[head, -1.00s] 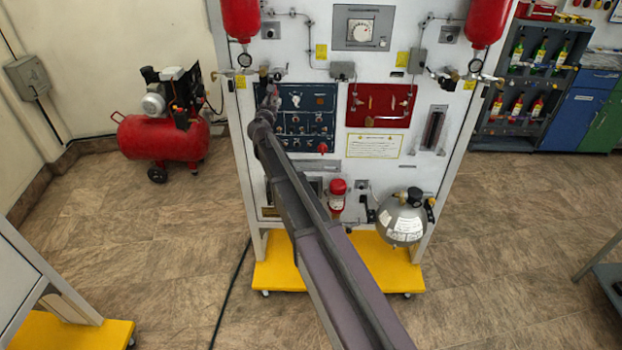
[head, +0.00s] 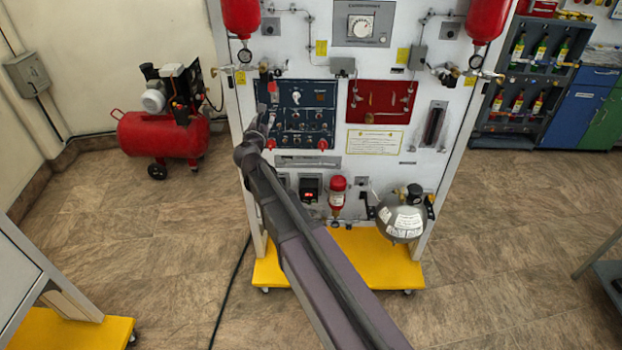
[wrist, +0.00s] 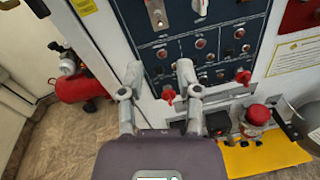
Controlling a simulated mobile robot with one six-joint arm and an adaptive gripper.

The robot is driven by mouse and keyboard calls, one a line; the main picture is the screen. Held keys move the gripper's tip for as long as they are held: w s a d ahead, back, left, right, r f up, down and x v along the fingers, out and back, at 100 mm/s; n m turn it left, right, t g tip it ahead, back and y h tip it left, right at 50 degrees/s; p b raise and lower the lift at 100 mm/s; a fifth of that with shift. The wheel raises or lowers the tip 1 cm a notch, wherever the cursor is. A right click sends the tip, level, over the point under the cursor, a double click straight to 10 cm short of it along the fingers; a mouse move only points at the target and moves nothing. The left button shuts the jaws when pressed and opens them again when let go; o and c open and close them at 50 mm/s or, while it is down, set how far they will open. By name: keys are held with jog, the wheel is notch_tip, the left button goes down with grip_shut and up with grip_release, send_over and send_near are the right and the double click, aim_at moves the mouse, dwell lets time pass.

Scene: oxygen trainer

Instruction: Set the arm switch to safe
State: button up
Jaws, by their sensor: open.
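The dark blue switch panel (head: 297,100) is on the left of the white trainer board, and its lower rows of small switches and knobs show in the wrist view (wrist: 205,48). Two red switch handles sit along its lower edge, the left one (wrist: 168,95) and the right one (wrist: 243,76). No label is readable, so I cannot tell which control is the arm switch. My gripper (wrist: 158,73) is open and empty. In the wrist view its fingers straddle the left red handle in the picture; contact cannot be told. In the head view my gripper (head: 262,118) covers the panel's left edge.
A red panel (head: 381,103) is right of the blue one. Below stand a red-capped bottle (head: 337,192) and a grey sphere tank (head: 404,222). The board rests on a yellow base (head: 350,245). A red compressor (head: 160,133) stands left, with open floor around.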

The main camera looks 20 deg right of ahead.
jog(key=s+d+f+m+g+b, duration=0.2)
jog(key=s+d+f+m+g, duration=0.8)
jog(key=s+f+m, duration=0.4)
jog(key=m, duration=0.4)
jog(key=shift+s+d+f, duration=0.15)
jog(key=shift+s+d, duration=0.15)
jog(key=shift+s, duration=0.05)
jog(key=s+a+f+m+g+y, duration=0.2)
jog(key=s+m, duration=0.3)
jog(key=s, duration=0.3)
jog(key=s+a+f+m+g+y, duration=0.3)
jog(key=s+f+m+g+y, duration=0.1)
jog(key=s, duration=0.5)
jog(key=shift+f+m+g+y, duration=0.3)
jog(key=shift+m+y, duration=0.2)
jog(key=shift+m, duration=0.5)
